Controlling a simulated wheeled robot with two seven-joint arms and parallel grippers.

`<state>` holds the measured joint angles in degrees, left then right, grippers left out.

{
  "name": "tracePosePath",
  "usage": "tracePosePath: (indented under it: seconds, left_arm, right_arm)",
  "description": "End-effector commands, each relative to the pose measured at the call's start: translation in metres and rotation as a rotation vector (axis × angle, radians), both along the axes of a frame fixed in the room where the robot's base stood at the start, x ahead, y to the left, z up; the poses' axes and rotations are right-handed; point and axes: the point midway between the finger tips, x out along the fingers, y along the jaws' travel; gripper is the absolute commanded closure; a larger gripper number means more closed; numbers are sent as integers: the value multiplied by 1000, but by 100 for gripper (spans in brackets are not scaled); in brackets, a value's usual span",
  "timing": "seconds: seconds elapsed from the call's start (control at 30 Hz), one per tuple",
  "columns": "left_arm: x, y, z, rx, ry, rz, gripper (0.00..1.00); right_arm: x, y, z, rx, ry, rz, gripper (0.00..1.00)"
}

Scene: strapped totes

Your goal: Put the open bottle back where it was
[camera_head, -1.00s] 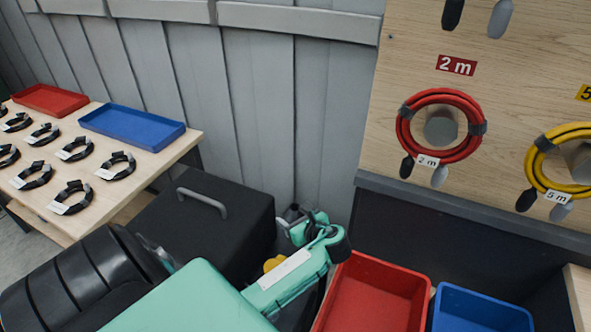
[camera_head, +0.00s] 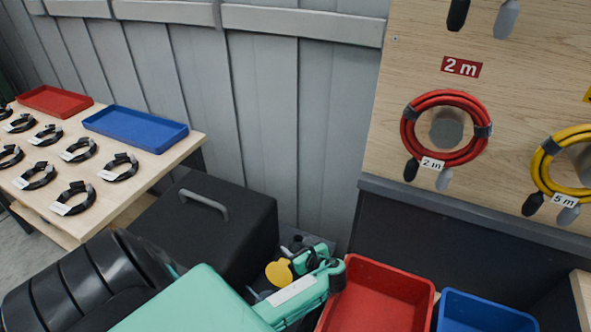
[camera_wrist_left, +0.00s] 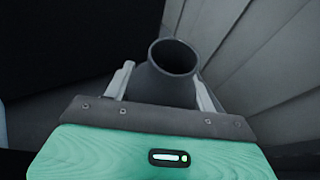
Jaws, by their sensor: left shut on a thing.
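The open bottle (camera_wrist_left: 174,60) is dark grey with a round, uncapped mouth. In the left wrist view it stands between the two pale fingers of my left gripper (camera_wrist_left: 163,76), which is shut on it. In the head view my left gripper (camera_head: 297,254) is low, between the black case and the red bin. A small dark round mouth, likely the bottle's (camera_head: 297,240), shows just beyond it. The bottle's lower part and whatever is under it are hidden by my mint-green arm. My right gripper is not in view.
A yellow rounded thing (camera_head: 279,272) lies beside my gripper. A black case (camera_head: 215,235) stands to the left, a red bin (camera_head: 380,300) and a blue bin (camera_head: 485,313) to the right. A grey panelled wall (camera_head: 265,120) is behind. A table (camera_head: 150,185) with cable coils is at left.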

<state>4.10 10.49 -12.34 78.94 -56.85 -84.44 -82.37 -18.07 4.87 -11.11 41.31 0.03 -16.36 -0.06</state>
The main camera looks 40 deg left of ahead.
Motion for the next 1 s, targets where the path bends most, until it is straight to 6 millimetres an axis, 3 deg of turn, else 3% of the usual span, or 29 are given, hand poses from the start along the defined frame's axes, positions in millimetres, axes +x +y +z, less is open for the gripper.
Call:
tracePosePath:
  seconds: [0.2,0.23,0.33,0.7,1.0]
  left_arm:
    - [0,0,-3,0,1,0,74]
    - [0,0,-3,0,1,0,42]
    - [0,0,-3,0,1,0,23]
    - [-1,-2,1,-1,1,0,22]
    - [-10,-47,19,-1,0,-1,22]
  right_arm:
    - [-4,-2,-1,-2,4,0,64]
    - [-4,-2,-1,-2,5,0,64]
    - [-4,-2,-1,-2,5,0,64]
    - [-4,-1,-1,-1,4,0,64]
    - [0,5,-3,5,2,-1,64]
